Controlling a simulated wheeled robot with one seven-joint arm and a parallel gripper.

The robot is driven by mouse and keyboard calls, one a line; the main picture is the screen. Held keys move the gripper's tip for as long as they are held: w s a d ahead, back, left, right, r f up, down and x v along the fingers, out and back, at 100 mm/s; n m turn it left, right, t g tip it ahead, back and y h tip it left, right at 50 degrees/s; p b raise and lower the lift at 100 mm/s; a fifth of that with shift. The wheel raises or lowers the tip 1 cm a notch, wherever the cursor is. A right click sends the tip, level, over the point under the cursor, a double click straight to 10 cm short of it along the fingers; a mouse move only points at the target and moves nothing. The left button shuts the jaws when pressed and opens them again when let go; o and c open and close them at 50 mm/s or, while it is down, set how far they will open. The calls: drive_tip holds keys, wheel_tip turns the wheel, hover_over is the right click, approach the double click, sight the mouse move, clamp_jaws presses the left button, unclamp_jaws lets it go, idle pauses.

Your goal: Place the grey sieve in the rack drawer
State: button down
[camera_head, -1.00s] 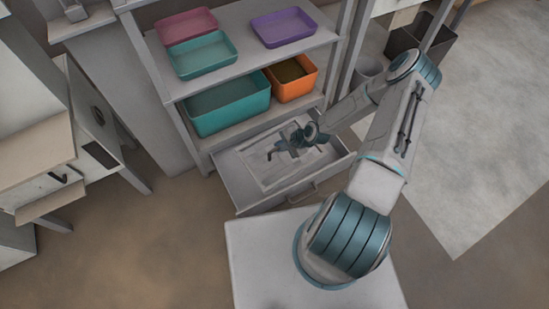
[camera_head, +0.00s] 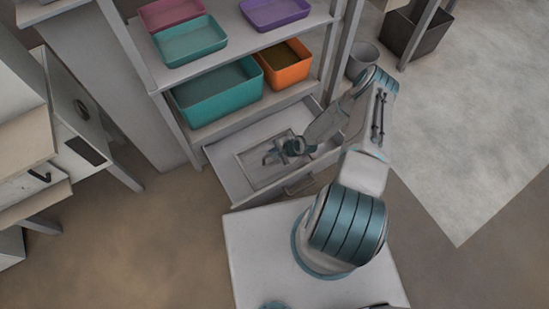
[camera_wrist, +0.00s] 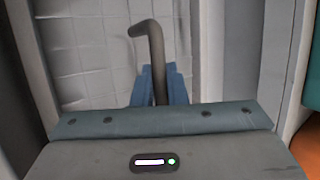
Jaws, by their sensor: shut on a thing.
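The grey sieve (camera_head: 250,166) is a flat rectangular frame with a mesh and a dark bent handle. It is inside the open rack drawer (camera_head: 219,169), roughly level; whether it touches the drawer floor I cannot tell. My gripper (camera_head: 272,156) is above the sieve and shut on its handle. In the wrist view the handle (camera_wrist: 156,55) rises between the blue fingertips of my gripper (camera_wrist: 160,85), with the pale mesh of the sieve (camera_wrist: 85,55) behind. My arm hides the drawer's right part.
The rack shelves above the drawer hold a teal bin (camera_head: 215,103), an orange bin (camera_head: 287,72) and pink, teal and purple trays. A grey bin (camera_head: 362,62) and a dark bin (camera_head: 418,40) stand right of the rack.

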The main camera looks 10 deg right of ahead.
drive_tip(key=shift+f+b, duration=0.5)
drive_tip(key=shift+f, duration=1.6)
drive_tip(key=shift+f, duration=0.2)
drive_tip(key=c, duration=1.5)
unclamp_jaws()
drive_tip(key=shift+r, duration=0.1)
drive_tip(key=shift+o, duration=0.2)
